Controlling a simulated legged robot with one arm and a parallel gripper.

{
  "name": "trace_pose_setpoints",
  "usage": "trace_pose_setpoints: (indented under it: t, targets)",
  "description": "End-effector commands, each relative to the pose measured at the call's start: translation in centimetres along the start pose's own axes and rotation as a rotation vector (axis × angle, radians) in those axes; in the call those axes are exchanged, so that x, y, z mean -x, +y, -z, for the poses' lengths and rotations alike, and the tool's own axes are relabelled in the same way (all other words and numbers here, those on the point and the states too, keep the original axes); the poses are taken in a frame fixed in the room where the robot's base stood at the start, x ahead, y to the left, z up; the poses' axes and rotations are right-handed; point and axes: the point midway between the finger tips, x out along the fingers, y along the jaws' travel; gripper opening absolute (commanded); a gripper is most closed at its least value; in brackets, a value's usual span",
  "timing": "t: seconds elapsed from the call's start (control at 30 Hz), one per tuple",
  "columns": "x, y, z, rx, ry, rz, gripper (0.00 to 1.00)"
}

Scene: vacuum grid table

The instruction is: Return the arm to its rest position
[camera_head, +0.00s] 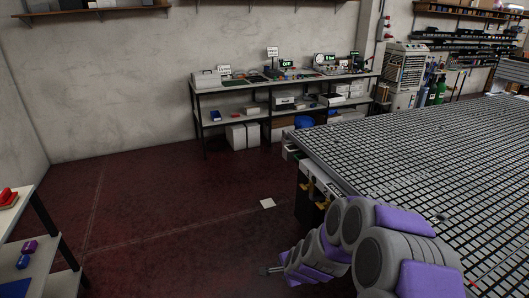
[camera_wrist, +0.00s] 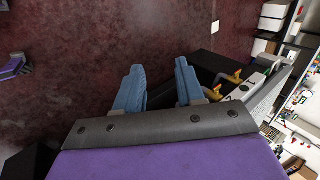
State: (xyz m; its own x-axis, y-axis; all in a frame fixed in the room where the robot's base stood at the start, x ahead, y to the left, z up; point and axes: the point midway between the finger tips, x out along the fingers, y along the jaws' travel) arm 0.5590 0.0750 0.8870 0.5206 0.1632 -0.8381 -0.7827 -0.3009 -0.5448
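My arm, grey with purple panels, reaches in from the lower right of the head view, folded beside the near corner of the grid table (camera_head: 400,150). My gripper (camera_head: 268,271) is small in that view, low and left of the table. Nothing is held. The table's dark side with yellow fittings (camera_wrist: 228,78) lies just right of the fingers in the wrist view.
Dark red floor (camera_head: 160,200) is open left of the grid table. A white sheet (camera_head: 267,203) lies on it. A workbench (camera_head: 285,82) stands along the back wall. A shelf unit (camera_head: 35,245) with red and blue items stands at the lower left.

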Motion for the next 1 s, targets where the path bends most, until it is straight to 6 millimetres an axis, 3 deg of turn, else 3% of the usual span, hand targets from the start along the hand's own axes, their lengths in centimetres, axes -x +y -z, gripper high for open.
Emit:
trace_pose_setpoints:
  t: [0.03, 0.17, 0.47, 0.67, 1.0]
  targets:
    - [1.9, -0.5, -0.6, 0.059, -0.025, -0.007, 0.38]
    - [6.3, 0.0, -2.4, 0.222, -0.096, -0.058, 0.38]
    - [16.7, 4.1, -4.8, 0.589, -0.233, -0.195, 0.38]
    - [23.7, 8.4, -5.3, 0.806, -0.307, -0.302, 0.38]
    - [34.6, 17.5, -5.4, 1.074, -0.445, -0.504, 0.38]
